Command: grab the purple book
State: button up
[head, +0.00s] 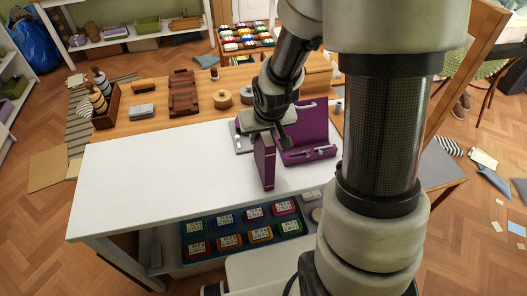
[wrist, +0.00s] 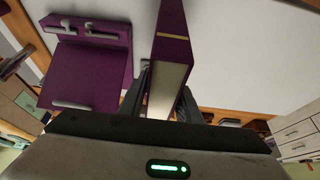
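The purple book (head: 264,162) is upright over the white tabletop, near its front edge, with its narrow side towards the head camera. My gripper (head: 268,136) is at the book's top, pointing down. In the wrist view the purple book (wrist: 172,50) runs between the two dark fingers of my gripper (wrist: 163,88), its pale page edge facing the camera. The fingers lie against both covers, with no clear gap. I cannot tell whether the book's lower end touches the table.
A white tabletop (head: 150,180) is clear to the left. A tray of coloured boxes (head: 243,228) sits on the shelf below. A wooden bench (head: 150,125) with several items lies behind.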

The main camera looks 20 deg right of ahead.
grip_shut()
dwell(1.1)
